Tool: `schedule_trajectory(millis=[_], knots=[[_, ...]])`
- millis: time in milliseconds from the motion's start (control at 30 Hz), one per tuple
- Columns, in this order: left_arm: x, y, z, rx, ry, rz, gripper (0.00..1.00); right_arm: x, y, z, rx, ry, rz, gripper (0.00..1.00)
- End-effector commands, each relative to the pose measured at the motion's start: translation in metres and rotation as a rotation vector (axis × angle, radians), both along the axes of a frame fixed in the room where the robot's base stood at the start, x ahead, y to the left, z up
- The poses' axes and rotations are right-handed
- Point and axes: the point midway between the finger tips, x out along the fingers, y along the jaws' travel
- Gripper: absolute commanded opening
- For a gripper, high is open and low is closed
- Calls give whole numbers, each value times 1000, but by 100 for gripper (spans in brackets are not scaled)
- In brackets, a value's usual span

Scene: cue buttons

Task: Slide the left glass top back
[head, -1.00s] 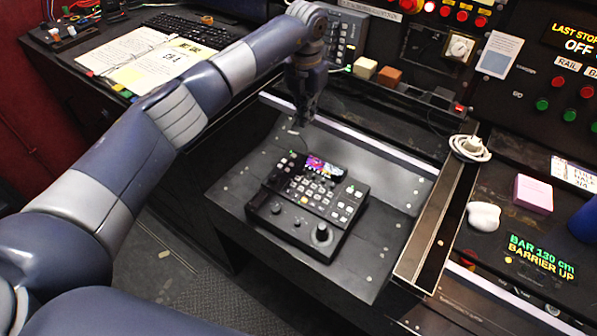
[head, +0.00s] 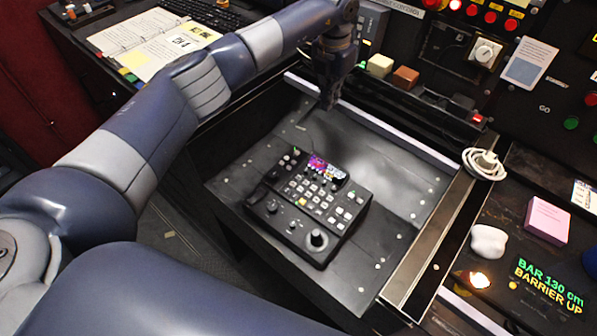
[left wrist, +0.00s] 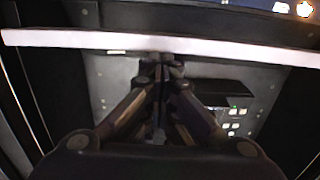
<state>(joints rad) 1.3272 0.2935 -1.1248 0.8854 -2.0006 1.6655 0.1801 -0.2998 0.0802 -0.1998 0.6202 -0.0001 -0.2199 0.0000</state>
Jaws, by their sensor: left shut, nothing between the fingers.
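The pale edge strip (head: 400,137) of the left glass top runs across the back of the desk bay in the head view. The clear glass itself is hard to make out. The strip also crosses the left wrist view (left wrist: 230,47). My left gripper (head: 327,105) is shut and empty, pointing down at the front side of the strip near its left part. In the left wrist view its fingertips (left wrist: 158,60) meet the strip and seem to touch it; exact contact is unclear. My right gripper is out of view.
A black control box (head: 308,205) with a small screen stands on the bay floor, in front of the strip. A cream block (head: 380,66) and a brown block (head: 405,77) sit behind. A dark rail (head: 432,250) bounds the bay at right; a coiled white cable (head: 484,164) lies beside it.

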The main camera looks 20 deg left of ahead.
Motion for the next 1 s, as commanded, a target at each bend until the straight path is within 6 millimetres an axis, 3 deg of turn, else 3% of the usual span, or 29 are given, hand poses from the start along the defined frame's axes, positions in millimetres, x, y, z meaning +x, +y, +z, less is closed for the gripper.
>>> schedule_trajectory(millis=[33,367,767,1000], knots=[[-13,0,-29,9,50,-3,0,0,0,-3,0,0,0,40],[-13,0,-29,9,52,-3,0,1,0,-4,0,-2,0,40],[11,-10,-32,10,50,-5,0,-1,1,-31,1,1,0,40],[1,-4,-25,12,51,-8,0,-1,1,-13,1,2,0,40]])
